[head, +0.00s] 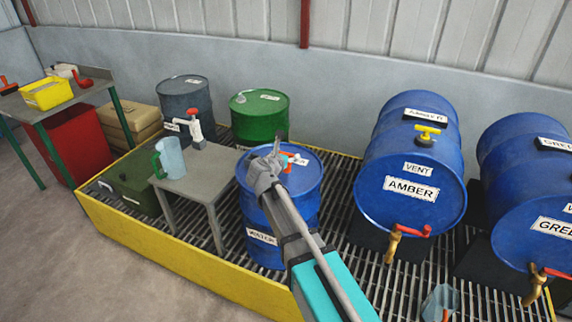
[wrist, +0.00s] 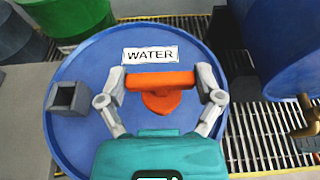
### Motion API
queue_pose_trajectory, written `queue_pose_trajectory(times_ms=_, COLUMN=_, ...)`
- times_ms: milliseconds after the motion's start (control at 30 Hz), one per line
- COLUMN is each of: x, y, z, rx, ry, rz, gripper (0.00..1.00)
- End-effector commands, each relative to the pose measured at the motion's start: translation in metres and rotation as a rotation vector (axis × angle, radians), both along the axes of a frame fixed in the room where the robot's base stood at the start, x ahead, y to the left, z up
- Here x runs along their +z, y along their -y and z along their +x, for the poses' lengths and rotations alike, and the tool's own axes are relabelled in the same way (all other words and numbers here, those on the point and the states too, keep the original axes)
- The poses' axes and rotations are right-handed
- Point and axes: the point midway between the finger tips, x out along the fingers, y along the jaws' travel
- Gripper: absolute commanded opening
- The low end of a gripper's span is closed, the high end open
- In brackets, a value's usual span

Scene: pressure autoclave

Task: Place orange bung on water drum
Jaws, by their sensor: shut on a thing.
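The water drum (head: 262,215) is an upright blue drum on the grating in the head view. Its top with a WATER label (wrist: 150,54) fills much of the wrist view (wrist: 85,150). The orange bung (wrist: 160,88) has a wide bar handle and sits between my fingers over the drum top. It also shows as a small orange patch in the head view (head: 288,155). My gripper (wrist: 161,84) is shut on the bung's handle. The bung's lower end is hidden, so I cannot tell whether it touches the drum. A grey square-mouthed fitting (wrist: 68,98) stands at the left of the lid.
A small grey table (head: 197,180) with a clear jug (head: 170,157) stands left of the drum. Green (head: 260,115) and dark grey (head: 187,100) drums stand behind. The amber drum (head: 410,150) lies on its side at right. A yellow-edged grating (head: 200,262) lies below.

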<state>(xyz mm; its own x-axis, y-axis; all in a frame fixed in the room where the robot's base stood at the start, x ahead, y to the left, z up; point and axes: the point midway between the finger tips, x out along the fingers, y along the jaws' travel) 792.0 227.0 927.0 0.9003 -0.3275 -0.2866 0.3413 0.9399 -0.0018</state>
Motion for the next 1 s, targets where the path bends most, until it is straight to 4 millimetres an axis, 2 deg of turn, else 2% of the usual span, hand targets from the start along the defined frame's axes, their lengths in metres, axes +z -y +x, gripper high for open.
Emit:
queue_pose_trajectory(times_ms=267, x=-0.007, y=-0.001, z=0.005, rx=0.0, ry=0.0, rz=0.0, gripper=0.36)
queue_pose_trajectory(times_ms=367, x=-0.014, y=-0.001, z=0.01, rx=0.0, ry=0.0, rz=0.0, gripper=0.36)
queue_pose_trajectory(times_ms=700, x=-0.039, y=-0.001, z=0.008, rx=-0.001, ry=0.0, rz=0.0, gripper=0.36)
queue_pose_trajectory(times_ms=1000, x=-0.04, y=0.0, z=0.008, rx=-0.001, ry=0.0, rz=0.0, gripper=0.36)
